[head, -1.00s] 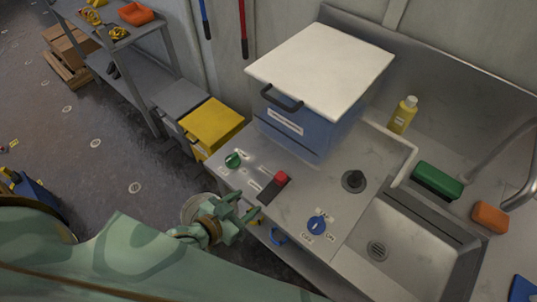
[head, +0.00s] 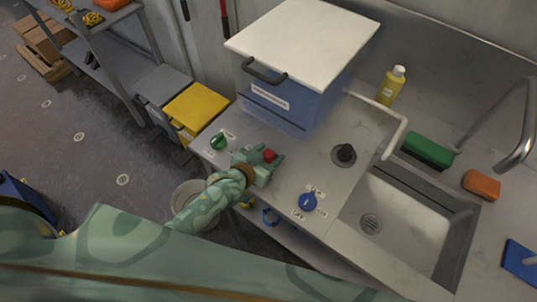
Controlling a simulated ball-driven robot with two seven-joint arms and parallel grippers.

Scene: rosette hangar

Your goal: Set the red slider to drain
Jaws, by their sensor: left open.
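The red slider (head: 270,155) sits on the steel counter between the green knob (head: 218,141) and the blue knob (head: 308,202). Its slot and the labels beside it are mostly hidden behind my left gripper. My left gripper (head: 274,161) is open, with its fingers at the red slider. I cannot tell whether they touch it. My right gripper is not in view.
A blue box with a white lid (head: 303,38) stands behind the slider. A black knob (head: 344,154), a bent pipe (head: 391,140) and the sink (head: 402,222) lie to the right. A yellow-lidded bin (head: 196,106) stands to the left, and a bucket (head: 187,191) is below the counter.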

